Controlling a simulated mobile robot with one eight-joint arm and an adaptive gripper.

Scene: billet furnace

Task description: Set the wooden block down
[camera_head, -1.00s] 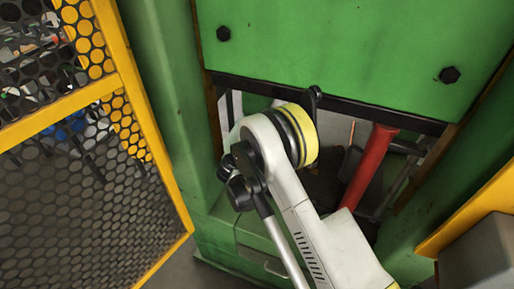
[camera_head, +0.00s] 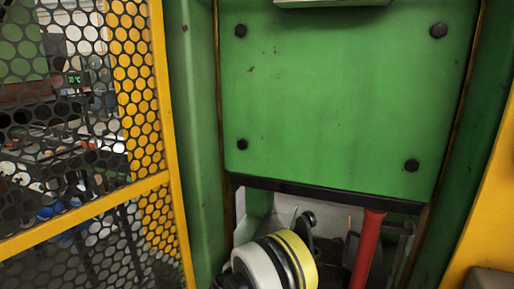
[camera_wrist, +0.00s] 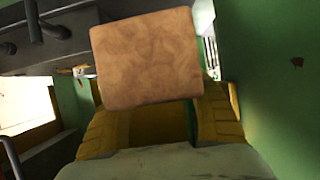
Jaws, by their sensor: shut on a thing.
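The wooden block (camera_wrist: 148,60) is a light brown, square-faced piece in the upper middle of the wrist view. My gripper (camera_wrist: 158,118) has two yellow ridged fingers, one on each side below the block, and is shut on it. The block hides the fingertips. In the head view neither the block nor the gripper shows; only my arm's joint is seen at the bottom, in front of the opening under the green panel. What lies under the block cannot be told.
A green bolted panel (camera_head: 340,95) hangs over a dark-edged opening. A red cylinder (camera_head: 367,250) stands at the opening's right. A yellow-framed mesh guard (camera_head: 165,150) is on the left. In the wrist view a green wall (camera_wrist: 270,70) is close on the right.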

